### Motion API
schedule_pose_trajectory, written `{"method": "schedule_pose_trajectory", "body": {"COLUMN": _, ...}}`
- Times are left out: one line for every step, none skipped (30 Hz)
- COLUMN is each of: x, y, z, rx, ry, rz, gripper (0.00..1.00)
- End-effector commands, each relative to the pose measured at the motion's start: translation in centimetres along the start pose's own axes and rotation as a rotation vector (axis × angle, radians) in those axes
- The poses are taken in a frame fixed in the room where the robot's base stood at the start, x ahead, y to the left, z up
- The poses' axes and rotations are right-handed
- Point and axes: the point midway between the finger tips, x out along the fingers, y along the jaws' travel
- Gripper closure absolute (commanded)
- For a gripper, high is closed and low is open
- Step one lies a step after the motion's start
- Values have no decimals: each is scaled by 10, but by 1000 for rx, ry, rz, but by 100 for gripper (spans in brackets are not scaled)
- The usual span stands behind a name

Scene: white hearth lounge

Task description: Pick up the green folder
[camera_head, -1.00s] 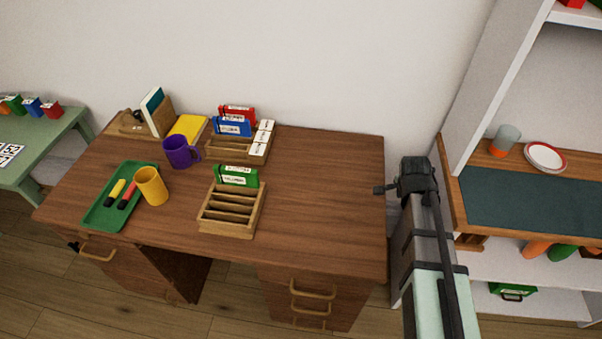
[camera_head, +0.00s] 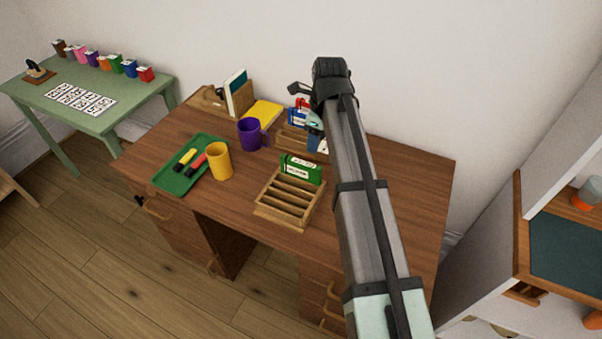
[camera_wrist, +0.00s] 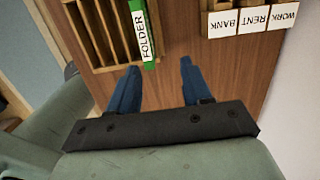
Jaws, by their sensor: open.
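The green folder (camera_head: 301,169) stands in the back slot of a wooden slotted rack (camera_head: 268,211) on the brown desk. In the wrist view the folder (camera_wrist: 147,32) shows as a narrow green edge with a white "FOLDER" label, along the right side of the rack (camera_wrist: 102,68). My gripper (camera_wrist: 158,66) is open, with its blue fingers apart above bare desk and nothing between them. The folder lies just beyond the left fingertip in that view; I cannot tell the height gap. In the head view my gripper is largely hidden by my arm.
A purple mug (camera_head: 249,134), yellow mug (camera_head: 219,161), green tray (camera_head: 172,180) and yellow book (camera_head: 264,113) stand left. The desk's right part (camera_head: 418,180) is bare.

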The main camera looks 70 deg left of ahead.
Motion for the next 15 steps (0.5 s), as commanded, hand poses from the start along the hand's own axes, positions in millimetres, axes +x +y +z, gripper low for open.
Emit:
{"method": "schedule_pose_trajectory", "body": {"x": -4, "y": 4, "z": 14, "rx": 3, "ry": -2, "rz": 11, "gripper": 51}}
{"method": "schedule_pose_trajectory", "body": {"x": -6, "y": 7, "z": 20, "rx": 7, "ry": -4, "rz": 16, "gripper": 51}}
{"method": "schedule_pose_trajectory", "body": {"x": -8, "y": 10, "z": 25, "rx": 10, "ry": -4, "rz": 23, "gripper": 51}}
{"method": "schedule_pose_trajectory", "body": {"x": -9, "y": 12, "z": 28, "rx": 14, "ry": -5, "rz": 27, "gripper": 51}}
{"method": "schedule_pose_trajectory", "body": {"x": -9, "y": 13, "z": 31, "rx": 16, "ry": -5, "rz": 30, "gripper": 51}}
{"method": "schedule_pose_trajectory", "body": {"x": -8, "y": 15, "z": 33, "rx": 18, "ry": -5, "rz": 34, "gripper": 51}}
{"method": "schedule_pose_trajectory", "body": {"x": -7, "y": 16, "z": 34, "rx": 19, "ry": -5, "rz": 35, "gripper": 51}}
{"method": "schedule_pose_trajectory", "body": {"x": -5, "y": 16, "z": 34, "rx": 19, "ry": -5, "rz": 36, "gripper": 51}}
{"method": "schedule_pose_trajectory", "body": {"x": -1, "y": 17, "z": 34, "rx": 19, "ry": -5, "rz": 37, "gripper": 51}}
{"method": "schedule_pose_trajectory", "body": {"x": 3, "y": 17, "z": 34, "rx": 19, "ry": -6, "rz": 37, "gripper": 51}}
{"method": "schedule_pose_trajectory", "body": {"x": 8, "y": 17, "z": 34, "rx": 19, "ry": -5, "rz": 37, "gripper": 51}}
{"method": "schedule_pose_trajectory", "body": {"x": 15, "y": 18, "z": 34, "rx": 19, "ry": -5, "rz": 38, "gripper": 51}}
{"method": "schedule_pose_trajectory", "body": {"x": 20, "y": 18, "z": 34, "rx": 19, "ry": -4, "rz": 38, "gripper": 51}}
{"method": "schedule_pose_trajectory", "body": {"x": 25, "y": 18, "z": 34, "rx": 19, "ry": -5, "rz": 37, "gripper": 51}}
{"method": "schedule_pose_trajectory", "body": {"x": 32, "y": 18, "z": 34, "rx": 19, "ry": -5, "rz": 36, "gripper": 51}}
